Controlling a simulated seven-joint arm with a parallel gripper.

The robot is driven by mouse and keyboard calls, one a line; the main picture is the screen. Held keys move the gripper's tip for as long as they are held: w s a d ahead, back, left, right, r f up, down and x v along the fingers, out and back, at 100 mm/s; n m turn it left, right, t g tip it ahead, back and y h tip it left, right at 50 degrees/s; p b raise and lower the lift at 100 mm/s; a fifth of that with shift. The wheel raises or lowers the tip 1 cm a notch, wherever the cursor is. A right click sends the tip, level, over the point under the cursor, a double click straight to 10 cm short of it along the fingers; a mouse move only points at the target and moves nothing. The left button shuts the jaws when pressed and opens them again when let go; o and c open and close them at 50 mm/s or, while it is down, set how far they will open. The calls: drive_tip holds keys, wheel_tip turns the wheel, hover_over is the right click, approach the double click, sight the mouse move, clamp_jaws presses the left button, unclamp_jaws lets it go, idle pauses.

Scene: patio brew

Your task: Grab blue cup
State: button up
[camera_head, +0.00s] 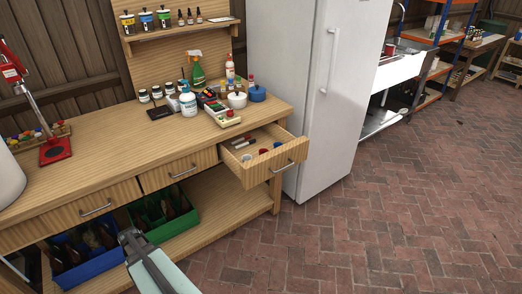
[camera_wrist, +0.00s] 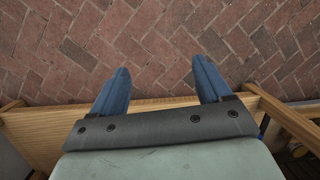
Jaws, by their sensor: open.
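My gripper (camera_head: 133,240) is low in front of the workbench in the head view, near the crates and apart from the open drawer (camera_head: 262,170). In the wrist view my gripper (camera_wrist: 161,78) has two blue fingers spread wide with nothing between them, over brick floor. Several small items lie in the drawer, including a red-topped one (camera_head: 263,151) and a bluish one (camera_head: 278,145) that may be the blue cup; they are too small to tell.
The workbench (camera_head: 100,170) holds bottles, jars and a red capper stand (camera_head: 54,150). Blue (camera_head: 92,275) and green (camera_head: 165,232) crates with bottles sit below. A white fridge (camera_head: 285,60) stands right of the drawer. The brick floor (camera_head: 400,220) is clear.

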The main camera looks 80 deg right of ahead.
drive_tip(key=d+r+m+t, duration=0.1)
drive_tip(key=d+r, duration=0.2)
drive_tip(key=d, duration=0.3)
drive_tip(key=s+d+r+m, duration=0.1)
drive_tip(key=d+r, duration=0.3)
drive_tip(key=d, duration=0.2)
drive_tip(key=d+r+m+t, duration=0.1)
drive_tip(key=d+r, duration=0.2)
drive_tip(key=d, duration=0.4)
drive_tip(key=s+d+r+m+t+h, duration=0.1)
drive_tip(key=s+d+r+m+h, duration=0.15)
drive_tip(key=s+d+r, duration=0.95)
drive_tip(key=s+d+r+m+t+h, duration=0.1)
drive_tip(key=s+d+r+m+h, duration=0.15)
drive_tip(key=s+d+r, duration=0.95)
drive_tip(key=s+d+m+g, duration=0.3)
drive_tip(key=s+d+m, duration=0.2)
drive_tip(key=s+d, duration=1.15)
approach(278, 145)
drive_tip(key=f, duration=0.1)
drive_tip(key=a+f, duration=0.1)
drive_tip(key=f, duration=0.1)
drive_tip(key=shift+w, duration=0.1)
drive_tip(key=shift+s+x, duration=0.1)
drive_tip(key=shift+x, duration=1.25)
drive_tip(key=shift+s+x, duration=0.15)
drive_tip(key=shift+x, duration=1.25)
drive_tip(key=shift+d, duration=0.15)
drive_tip(key=shift+c, duration=0.3)
drive_tip(key=c, duration=1)
